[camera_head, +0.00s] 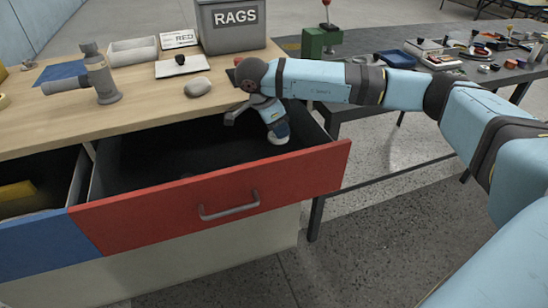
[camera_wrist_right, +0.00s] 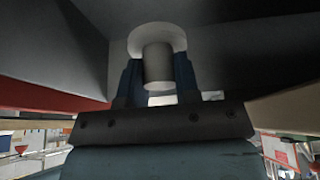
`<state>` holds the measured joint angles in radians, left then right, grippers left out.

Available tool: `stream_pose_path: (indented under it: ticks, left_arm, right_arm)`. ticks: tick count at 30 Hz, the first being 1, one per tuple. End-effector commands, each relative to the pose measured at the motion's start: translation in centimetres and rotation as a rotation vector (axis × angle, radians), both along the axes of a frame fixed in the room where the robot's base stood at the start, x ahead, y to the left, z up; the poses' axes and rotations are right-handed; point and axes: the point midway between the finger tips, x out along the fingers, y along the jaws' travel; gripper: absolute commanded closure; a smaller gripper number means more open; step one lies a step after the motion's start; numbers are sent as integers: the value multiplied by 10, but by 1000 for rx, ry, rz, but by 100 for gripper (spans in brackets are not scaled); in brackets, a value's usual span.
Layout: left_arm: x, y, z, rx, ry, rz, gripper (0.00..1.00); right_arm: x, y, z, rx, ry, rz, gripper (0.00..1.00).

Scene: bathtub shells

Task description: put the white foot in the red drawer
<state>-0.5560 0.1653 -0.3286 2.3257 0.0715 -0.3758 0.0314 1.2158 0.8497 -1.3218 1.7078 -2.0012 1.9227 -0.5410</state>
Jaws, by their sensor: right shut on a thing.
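The red drawer (camera_head: 210,197) is pulled open below the wooden top, with a grey handle on its front and a dark interior. My right gripper (camera_head: 277,130) points down at the right end of the drawer opening. It is shut on the white foot (camera_head: 278,138), which shows at the fingertips. In the right wrist view the foot (camera_wrist_right: 158,65) is a short pale cylinder with a wider round flange, between the two dark blue fingers (camera_wrist_right: 158,80). Grey drawer walls lie around it there. I cannot tell whether the foot touches the drawer floor. My left gripper is not in view.
A blue drawer (camera_head: 42,245) stands open at left with a yellow thing inside. On the wooden top are a grey pipe fitting (camera_head: 98,78), a rounded grey piece (camera_head: 197,87) and a RAGS bin (camera_head: 232,30). A dark table (camera_head: 400,80) with small parts stands at right.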

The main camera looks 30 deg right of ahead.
Motion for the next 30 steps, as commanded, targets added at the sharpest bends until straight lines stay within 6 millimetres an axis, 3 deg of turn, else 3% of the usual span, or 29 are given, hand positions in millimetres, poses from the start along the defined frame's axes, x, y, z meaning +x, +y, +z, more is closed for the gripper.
stream_pose_path:
  ticks: [3, 11, 19, 24, 30]
  left_arm:
    - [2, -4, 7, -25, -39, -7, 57]
    - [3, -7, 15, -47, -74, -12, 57]
    - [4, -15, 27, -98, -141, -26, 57]
    - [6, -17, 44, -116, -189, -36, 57]
    - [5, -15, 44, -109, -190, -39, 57]
  right_arm:
    - [0, 0, -24, 0, 0, 0, 94]
    - [0, 0, -43, 0, 0, 2, 94]
    - [0, 1, -88, 0, 1, 2, 94]
    - [0, 0, -93, 0, -3, 2, 94]
    - [0, 0, -94, 1, -2, 2, 94]
